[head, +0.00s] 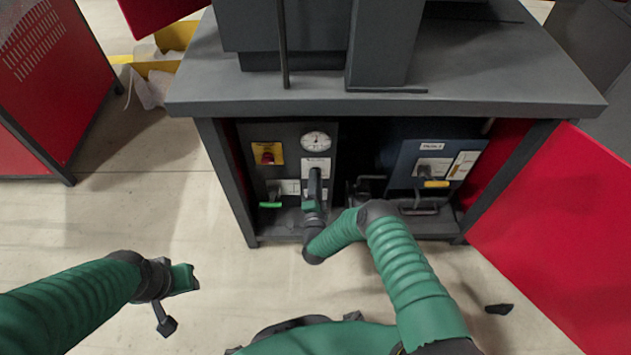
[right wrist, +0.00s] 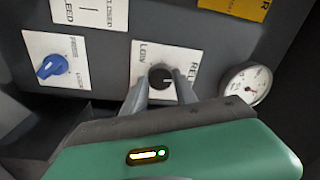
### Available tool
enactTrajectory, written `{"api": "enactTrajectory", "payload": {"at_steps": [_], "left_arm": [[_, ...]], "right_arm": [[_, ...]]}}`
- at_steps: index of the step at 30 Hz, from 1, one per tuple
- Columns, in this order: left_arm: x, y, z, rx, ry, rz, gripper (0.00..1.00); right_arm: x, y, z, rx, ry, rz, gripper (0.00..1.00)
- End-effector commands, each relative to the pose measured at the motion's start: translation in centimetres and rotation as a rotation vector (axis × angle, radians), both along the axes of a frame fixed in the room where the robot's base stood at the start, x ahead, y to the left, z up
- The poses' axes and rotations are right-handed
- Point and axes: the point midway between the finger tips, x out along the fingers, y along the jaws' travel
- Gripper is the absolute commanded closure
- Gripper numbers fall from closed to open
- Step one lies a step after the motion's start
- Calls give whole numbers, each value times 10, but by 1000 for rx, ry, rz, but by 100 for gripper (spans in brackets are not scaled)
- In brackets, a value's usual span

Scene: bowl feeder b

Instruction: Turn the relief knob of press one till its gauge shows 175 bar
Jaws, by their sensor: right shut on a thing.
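The relief knob is a small black round knob (right wrist: 160,76) on a white plate marked LOW and, partly hidden, REL. In the right wrist view the two fingers of my right gripper (right wrist: 161,84) are on either side of it, shut on it. In the head view my right gripper (head: 314,178) is at the dark panel and hides the knob. The round white gauge (head: 316,141) is just above it; in the right wrist view the gauge (right wrist: 246,84) is tilted at the right. Its numbers are too small to read. My left gripper (head: 168,322) hangs over the floor, empty.
A blue knob (right wrist: 52,66) is left of the relief knob in the right wrist view. A red switch (head: 267,153) and green handle (head: 270,205) share the panel. A blue panel (head: 405,165) with a yellow handle (head: 436,184) is to the right. The bench top (head: 480,95) overhangs.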

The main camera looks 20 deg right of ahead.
Motion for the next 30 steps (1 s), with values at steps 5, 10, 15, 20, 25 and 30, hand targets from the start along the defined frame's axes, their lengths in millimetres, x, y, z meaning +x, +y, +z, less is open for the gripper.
{"api": "enactTrajectory", "payload": {"at_steps": [5,10,15,20,25,30], "left_arm": [[0,0,0,0,0,0,64],[0,0,0,0,0,0,64],[0,0,0,0,0,0,64],[0,0,0,0,0,0,64],[0,0,0,0,0,0,64],[0,0,0,0,0,0,64]], "right_arm": [[-3,0,-5,31,1,-1,100],[-3,0,-5,38,0,-1,100],[-3,-1,-5,38,1,-1,100],[-3,-1,-5,37,1,-1,57],[-2,0,-3,37,-4,-1,45],[-1,0,-2,36,-6,-2,45]]}}
